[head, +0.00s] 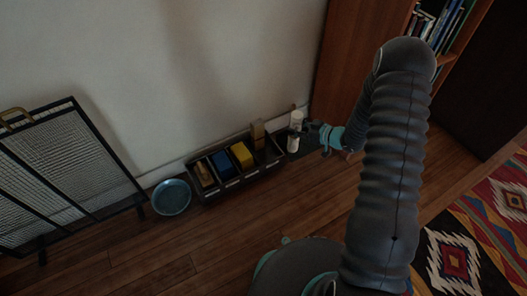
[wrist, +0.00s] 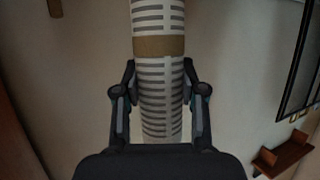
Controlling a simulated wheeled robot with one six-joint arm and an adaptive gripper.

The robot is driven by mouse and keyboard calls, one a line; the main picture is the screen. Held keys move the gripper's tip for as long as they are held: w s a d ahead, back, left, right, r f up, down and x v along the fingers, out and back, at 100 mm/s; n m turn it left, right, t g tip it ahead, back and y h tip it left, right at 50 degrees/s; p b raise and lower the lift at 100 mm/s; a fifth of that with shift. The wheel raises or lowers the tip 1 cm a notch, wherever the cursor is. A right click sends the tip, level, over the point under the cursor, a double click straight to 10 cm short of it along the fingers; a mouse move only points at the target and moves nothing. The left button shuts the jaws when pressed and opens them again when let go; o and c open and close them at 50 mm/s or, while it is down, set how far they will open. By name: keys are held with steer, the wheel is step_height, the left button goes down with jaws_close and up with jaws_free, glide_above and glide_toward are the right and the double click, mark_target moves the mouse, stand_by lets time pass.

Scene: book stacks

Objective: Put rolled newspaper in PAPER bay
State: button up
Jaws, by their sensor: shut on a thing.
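The rolled newspaper (wrist: 160,46) is a white tube with grey print lines and a brown band. My gripper (wrist: 160,98) is shut on it, one finger on each side. In the head view the newspaper (head: 296,119) stands roughly upright in my gripper (head: 300,133), at the right end of a dark divided bin (head: 238,184). The bin's bays hold a tan item, a blue item (head: 224,164), a yellow item (head: 241,155) and a tall brown item (head: 258,134) toward the right. The bay labels are too small to read. I cannot tell whether the newspaper's lower end touches anything.
The bin stands on the wood floor against the wall. A blue round dish (head: 171,197) lies left of it, and a black-framed screen (head: 62,170) stands further left. A wooden bookcase (head: 338,60) rises behind my arm. A patterned rug (head: 480,235) lies at right.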

steer(key=w+a+f+b, duration=0.1)
steer(key=a+f, duration=1)
steer(key=shift+w+a+b, duration=0.2)
steer(key=shift+a+b, duration=0.05)
steer(key=shift+b, duration=0.1)
steer(key=shift+f, duration=0.15)
steer(key=o, duration=1.2)
